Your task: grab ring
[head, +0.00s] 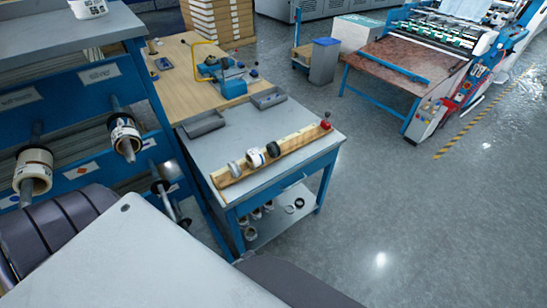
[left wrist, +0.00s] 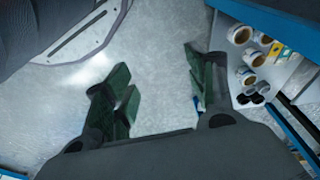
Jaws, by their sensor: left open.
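In the head view several ring-shaped rolls sit on a wooden strip on the grey workbench: a small pale ring (head: 234,168), a white ring (head: 255,158) and a black ring (head: 273,150). A red piece (head: 326,125) is at the strip's right end. More rings (head: 299,203) lie on the lower shelf. In the left wrist view, my left gripper (left wrist: 163,75) has its green fingers wide apart with nothing between them, above grey floor. White rolls (left wrist: 240,35) and dark rings (left wrist: 250,98) are on a shelf to its right. My right gripper is in neither view.
A blue rack (head: 85,120) at left carries large rolls on pegs, such as a cream roll (head: 33,172). Grey trays (head: 205,124) lie at the workbench's back edge. A wooden-topped table (head: 175,75) stands behind. The floor (head: 400,230) at right is clear.

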